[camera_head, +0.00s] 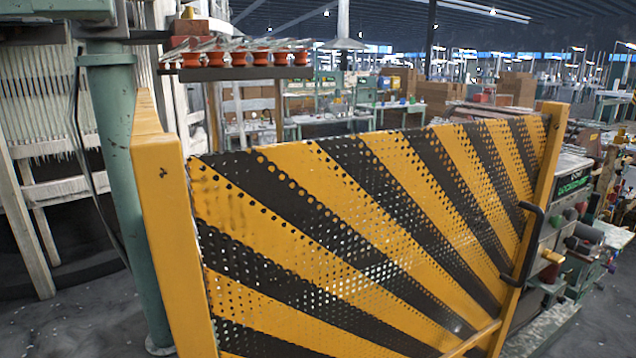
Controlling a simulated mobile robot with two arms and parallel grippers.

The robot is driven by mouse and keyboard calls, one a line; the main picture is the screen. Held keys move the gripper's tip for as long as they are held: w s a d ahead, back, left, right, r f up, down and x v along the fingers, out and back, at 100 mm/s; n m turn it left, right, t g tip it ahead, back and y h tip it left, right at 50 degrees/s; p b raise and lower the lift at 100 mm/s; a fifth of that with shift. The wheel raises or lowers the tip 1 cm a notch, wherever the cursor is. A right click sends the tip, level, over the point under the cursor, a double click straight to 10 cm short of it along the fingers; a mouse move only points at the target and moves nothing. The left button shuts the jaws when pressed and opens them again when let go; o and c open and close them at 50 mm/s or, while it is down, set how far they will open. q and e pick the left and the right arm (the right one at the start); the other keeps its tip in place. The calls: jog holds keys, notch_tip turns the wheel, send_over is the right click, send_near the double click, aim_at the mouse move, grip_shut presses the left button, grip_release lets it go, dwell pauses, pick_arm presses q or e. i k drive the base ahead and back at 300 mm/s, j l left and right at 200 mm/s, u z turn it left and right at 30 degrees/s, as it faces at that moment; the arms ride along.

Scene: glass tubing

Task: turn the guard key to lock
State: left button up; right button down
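A guard gate (350,230) fills the middle of the head view. It is a perforated panel with yellow and black diagonal stripes between two yellow posts. The left post (170,230) is close to me and the right post (535,220) is farther away. A black bar handle (527,240) is on the right post. I cannot make out a guard key or its lock. Neither of my grippers shows in this view.
A green column (120,180) stands left of the gate, beside white racks (45,110). A shelf with several orange cups (245,62) is behind the gate. Machinery with knobs (565,225) stands at the right. Grey floor (600,320) shows at lower right.

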aim_at(555, 258)
jog(key=z, duration=1.25)
jog(key=u, duration=1.25)
jog(key=l+z, duration=0.1)
jog(key=z, duration=0.25)
jog(key=l+z, duration=0.15)
jog(key=z, duration=0.25)
jog(key=l+z, duration=0.15)
jog(key=z, duration=0.2)
